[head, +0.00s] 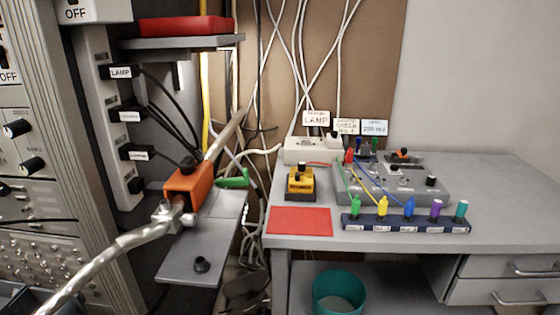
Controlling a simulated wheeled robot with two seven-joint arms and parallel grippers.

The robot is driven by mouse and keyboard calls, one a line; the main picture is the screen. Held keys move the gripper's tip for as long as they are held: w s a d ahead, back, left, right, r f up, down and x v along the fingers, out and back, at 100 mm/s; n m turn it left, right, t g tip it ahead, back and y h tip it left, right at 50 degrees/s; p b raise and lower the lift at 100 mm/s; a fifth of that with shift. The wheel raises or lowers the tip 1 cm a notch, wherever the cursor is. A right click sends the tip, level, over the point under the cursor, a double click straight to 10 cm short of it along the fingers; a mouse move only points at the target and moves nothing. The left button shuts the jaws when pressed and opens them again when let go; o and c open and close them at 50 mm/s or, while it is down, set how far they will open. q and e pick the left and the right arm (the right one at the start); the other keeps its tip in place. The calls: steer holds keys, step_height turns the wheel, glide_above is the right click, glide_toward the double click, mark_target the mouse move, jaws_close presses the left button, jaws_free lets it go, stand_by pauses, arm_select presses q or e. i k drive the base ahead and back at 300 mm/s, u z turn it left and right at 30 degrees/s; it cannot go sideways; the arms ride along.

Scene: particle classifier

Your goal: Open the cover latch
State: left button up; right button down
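No part labelled as a cover latch can be told for sure. An orange housing (189,185) sits around a slanting metal pipe at centre left. A green lever-like piece (233,179) sticks out to its right. A silvery ribbed hose (100,262) runs from the lower left up to a metal fitting (166,214) below the housing. I cannot tell how the green piece joins the housing. Neither of my grippers can be made out in this view.
A grey shelf (195,268) with a small black knob lies below the housing. A red box (187,26) rests on an upper shelf. Black cables hang at the rack (110,110). The desk (505,190) holds a red mat (300,221), a yellow device (300,184) and coloured plugs.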

mark_target(236, 181)
steer(key=z, duration=1.45)
steer(key=i, duration=1.05)
steer(key=u, duration=2.4)
